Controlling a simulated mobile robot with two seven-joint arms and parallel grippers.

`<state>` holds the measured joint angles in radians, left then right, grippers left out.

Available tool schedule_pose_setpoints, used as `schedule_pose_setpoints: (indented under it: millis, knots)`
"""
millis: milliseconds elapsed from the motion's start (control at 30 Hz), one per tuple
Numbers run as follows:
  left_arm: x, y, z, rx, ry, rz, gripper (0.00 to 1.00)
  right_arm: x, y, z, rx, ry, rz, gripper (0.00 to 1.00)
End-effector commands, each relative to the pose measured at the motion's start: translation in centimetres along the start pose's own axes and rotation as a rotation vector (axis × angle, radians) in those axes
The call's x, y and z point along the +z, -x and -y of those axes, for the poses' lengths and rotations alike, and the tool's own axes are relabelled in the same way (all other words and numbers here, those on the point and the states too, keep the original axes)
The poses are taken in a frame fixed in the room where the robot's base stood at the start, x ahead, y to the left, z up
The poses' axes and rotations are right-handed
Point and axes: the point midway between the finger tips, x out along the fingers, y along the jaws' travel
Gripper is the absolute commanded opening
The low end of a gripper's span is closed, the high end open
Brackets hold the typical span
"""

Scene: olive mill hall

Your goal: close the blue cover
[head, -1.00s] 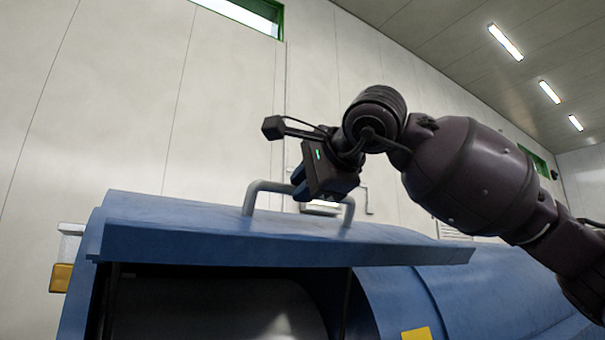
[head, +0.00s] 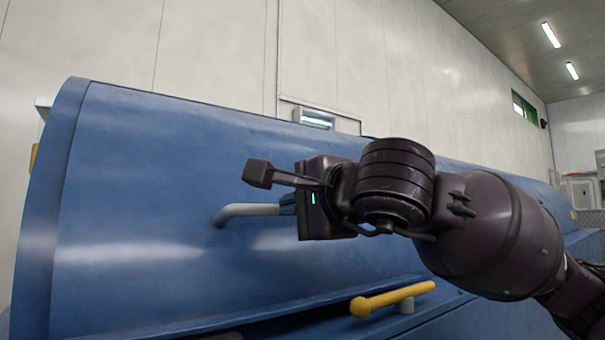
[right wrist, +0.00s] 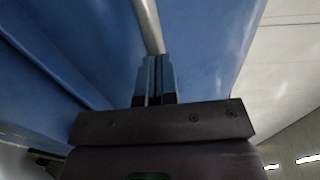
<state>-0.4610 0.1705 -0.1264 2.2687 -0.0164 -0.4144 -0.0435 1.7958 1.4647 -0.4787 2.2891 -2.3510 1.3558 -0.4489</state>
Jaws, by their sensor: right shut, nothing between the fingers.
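The blue cover (head: 160,180) fills much of the head view as a large curved face sloping down toward me. It also shows in the right wrist view (right wrist: 205,45). A dark strip runs along its lower edge; whether a gap is left there is hard to tell. A grey bar handle (head: 245,211) stands out from the cover, its right part hidden behind my right gripper (head: 288,204). In the right wrist view the fingers (right wrist: 155,62) are shut at the end of the handle bar (right wrist: 148,22), with nothing held between them. My left gripper is not in view.
A yellow lever (head: 390,298) on a grey stub sticks out just below the cover's lower edge, under my right gripper. The pale wall (head: 210,50) rises behind the machine. Open room shows at the far right.

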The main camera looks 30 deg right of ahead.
Motion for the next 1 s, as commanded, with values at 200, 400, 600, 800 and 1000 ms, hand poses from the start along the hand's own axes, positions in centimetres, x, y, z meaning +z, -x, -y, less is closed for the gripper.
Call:
schedule_pose_setpoints:
  millis: [200,400,600,800,1000]
  knots:
    - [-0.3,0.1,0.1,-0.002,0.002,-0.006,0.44,-0.1,0.8,1.3,-0.017,0.000,-0.003,0.35]
    - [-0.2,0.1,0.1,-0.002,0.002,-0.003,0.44,-0.1,0.7,1.2,-0.016,0.000,-0.003,0.44]
    - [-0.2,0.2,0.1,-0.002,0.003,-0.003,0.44,-0.1,1.0,1.2,-0.017,0.000,-0.003,0.44]
    - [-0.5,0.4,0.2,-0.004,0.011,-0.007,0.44,-0.1,3.5,1.4,-0.020,0.002,-0.004,0.44]
    - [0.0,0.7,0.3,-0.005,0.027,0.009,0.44,-0.1,7.2,1.3,-0.020,0.003,-0.005,0.44]
